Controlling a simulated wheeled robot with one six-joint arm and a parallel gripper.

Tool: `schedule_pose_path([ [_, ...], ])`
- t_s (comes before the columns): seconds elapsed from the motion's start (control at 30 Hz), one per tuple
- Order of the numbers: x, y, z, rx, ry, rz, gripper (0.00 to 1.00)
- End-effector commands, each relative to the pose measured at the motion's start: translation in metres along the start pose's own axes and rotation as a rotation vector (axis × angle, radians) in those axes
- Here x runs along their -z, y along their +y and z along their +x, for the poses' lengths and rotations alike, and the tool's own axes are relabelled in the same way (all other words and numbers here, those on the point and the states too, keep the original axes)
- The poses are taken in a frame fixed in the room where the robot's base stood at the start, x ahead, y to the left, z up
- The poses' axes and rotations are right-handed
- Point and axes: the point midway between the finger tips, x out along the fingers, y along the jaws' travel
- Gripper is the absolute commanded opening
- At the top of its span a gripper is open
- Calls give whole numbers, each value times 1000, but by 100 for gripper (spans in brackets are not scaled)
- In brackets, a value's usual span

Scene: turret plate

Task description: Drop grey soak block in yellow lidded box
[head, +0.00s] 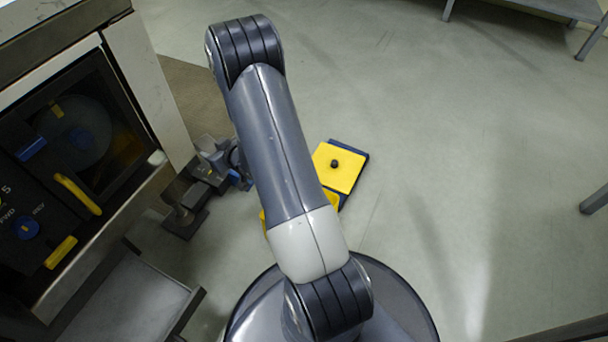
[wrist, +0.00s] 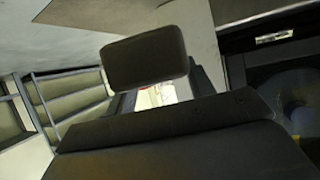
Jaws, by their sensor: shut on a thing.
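My gripper (head: 207,178) is left of my arm, close to the front of the machine. In the wrist view a dark grey block (wrist: 145,57) with rounded corners stands up beyond the gripper body, and my gripper is shut on it. The block cannot be made out clearly in the head view. A yellow square lid (head: 338,168) with a black knob lies right of my arm, over a dark blue base. More yellow (head: 263,222) shows at the left edge of my arm, which hides most of it; I cannot tell whether the box there is open.
The machine (head: 75,130) with a dark window and yellow handles stands at the left. A grey tray or open drawer (head: 125,300) juts out below it. The floor (head: 470,150) at the right is clear.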

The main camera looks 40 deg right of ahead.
Motion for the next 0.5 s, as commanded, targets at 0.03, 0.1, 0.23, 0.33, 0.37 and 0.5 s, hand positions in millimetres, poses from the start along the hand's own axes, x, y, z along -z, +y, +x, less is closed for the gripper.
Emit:
schedule_pose_path([
  [0.03, -7, 17, 0, 11, -2, -5, 16],
  [0.1, -17, 35, -1, 43, -1, -19, 16],
  [0.23, -41, 69, -9, 105, -2, -47, 16],
  [0.33, -65, 95, -20, 156, 0, -71, 16],
  [0.37, -74, 102, -25, 172, -1, -79, 16],
  [0.5, -118, 132, -52, 251, 0, -116, 16],
])
